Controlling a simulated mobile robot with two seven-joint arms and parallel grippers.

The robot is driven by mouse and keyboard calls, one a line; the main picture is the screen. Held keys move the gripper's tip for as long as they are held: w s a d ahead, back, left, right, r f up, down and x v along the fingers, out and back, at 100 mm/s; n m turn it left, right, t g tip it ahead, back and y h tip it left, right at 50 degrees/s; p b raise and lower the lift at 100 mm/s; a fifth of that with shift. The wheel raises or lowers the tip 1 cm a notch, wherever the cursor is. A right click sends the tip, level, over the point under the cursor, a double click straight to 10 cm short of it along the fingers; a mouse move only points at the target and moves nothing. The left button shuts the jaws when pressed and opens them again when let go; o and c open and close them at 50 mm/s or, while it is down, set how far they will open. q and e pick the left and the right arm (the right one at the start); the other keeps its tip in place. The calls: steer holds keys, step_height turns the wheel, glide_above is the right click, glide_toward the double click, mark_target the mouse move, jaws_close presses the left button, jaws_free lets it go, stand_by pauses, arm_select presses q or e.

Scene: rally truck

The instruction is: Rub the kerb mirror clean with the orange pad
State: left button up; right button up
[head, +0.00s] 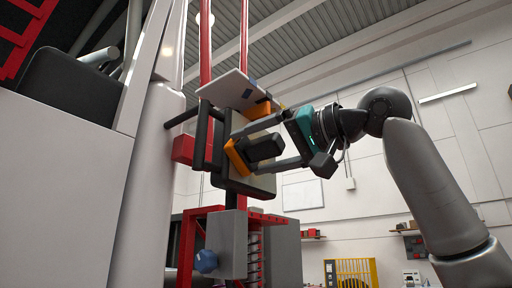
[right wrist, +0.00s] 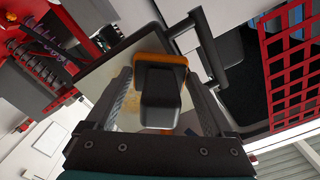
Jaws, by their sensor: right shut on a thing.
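My right gripper (head: 262,148) comes in from the right and is shut on the black handle (right wrist: 160,100) of the orange pad (head: 236,158). The pad's orange edge also shows in the right wrist view (right wrist: 165,58). The kerb mirror (head: 262,186) is a pale plate in a black frame beside the truck. The pad is in front of its face; I cannot tell if they touch. In the right wrist view the mirror (right wrist: 103,75) has brownish smudges (right wrist: 131,118) beside the handle. The pad and gripper hide its middle. My left gripper is not in view.
The white truck body (head: 60,180) fills the left. Black mirror arms (head: 203,135) and red posts (head: 205,45) stand close to the mirror. A pale tilted plate (head: 232,90) is just above. Red-framed equipment (head: 255,225) stands below. The right side is mostly open room.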

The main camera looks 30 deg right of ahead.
steer(key=shift+w+d+p, duration=0.3)
steer(key=shift+d, duration=0.55)
steer(key=shift+w+d+p, duration=0.3)
steer(key=shift+d, duration=0.55)
steer(key=w+d+p, duration=0.1)
steer(key=d+p, duration=0.1)
steer(key=d+r+p, duration=0.1)
steer(key=w+d+r+p, duration=0.1)
steer(key=d+p, duration=0.1)
steer(key=shift+w+d+r+p, duration=0.1)
steer(key=shift+w+d+p, duration=0.2)
steer(key=shift+d+p, duration=0.05)
steer(key=shift+s+a+b, duration=0.3)
steer(key=shift+s+a, duration=0.35)
steer(key=shift+a, duration=0.95)
steer(key=shift+s+a+b, duration=0.25)
steer(key=shift+s+a, duration=0.45)
steer(key=shift+a, duration=0.9)
steer(key=shift+s+a+b, duration=0.3)
steer(key=shift+s+a, duration=0.35)
steer(key=shift+a, duration=0.95)
steer(key=shift+r+p, duration=1.15)
steer(key=shift+r, duration=0.05)
steer(key=w+d, duration=0.4)
steer(key=d, duration=0.7)
steer(key=shift+w+p, duration=0.3)
steer(key=shift+p, duration=0.15)
